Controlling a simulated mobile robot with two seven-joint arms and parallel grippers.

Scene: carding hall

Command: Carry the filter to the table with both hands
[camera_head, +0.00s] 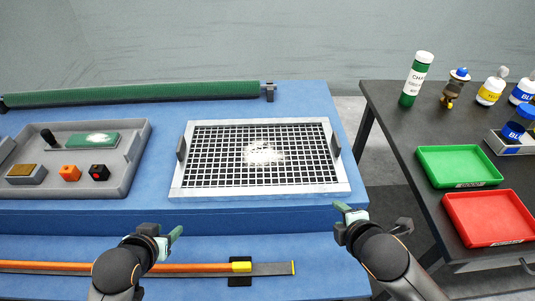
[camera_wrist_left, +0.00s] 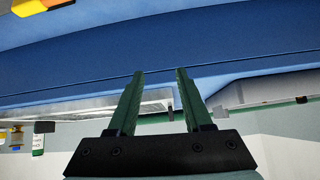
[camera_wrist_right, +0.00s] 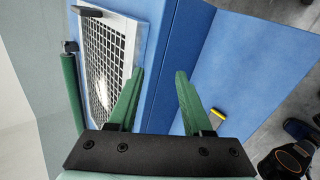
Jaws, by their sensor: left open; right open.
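The filter (camera_head: 225,186) is a flat silver frame with a dark grid, a pale dusty patch in its middle and a dark handle at each side. It lies on the blue machine top in the head view. Its grid also shows in the right wrist view (camera_wrist_right: 131,63). The table (camera_head: 390,116) is dark and stands at the right. My left gripper (camera_head: 172,237) is open and empty, in front of the filter's left side. My right gripper (camera_head: 347,212) is open and empty, just in front of the filter's right corner. Neither touches the filter.
A grey tray (camera_head: 128,168) with small parts lies left of the filter. A green roller (camera_head: 140,93) runs behind. The table holds a green tray (camera_head: 458,160), a red tray (camera_head: 490,218) and several bottles. An orange bar (camera_head: 150,267) lies in front. A gap separates machine and table.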

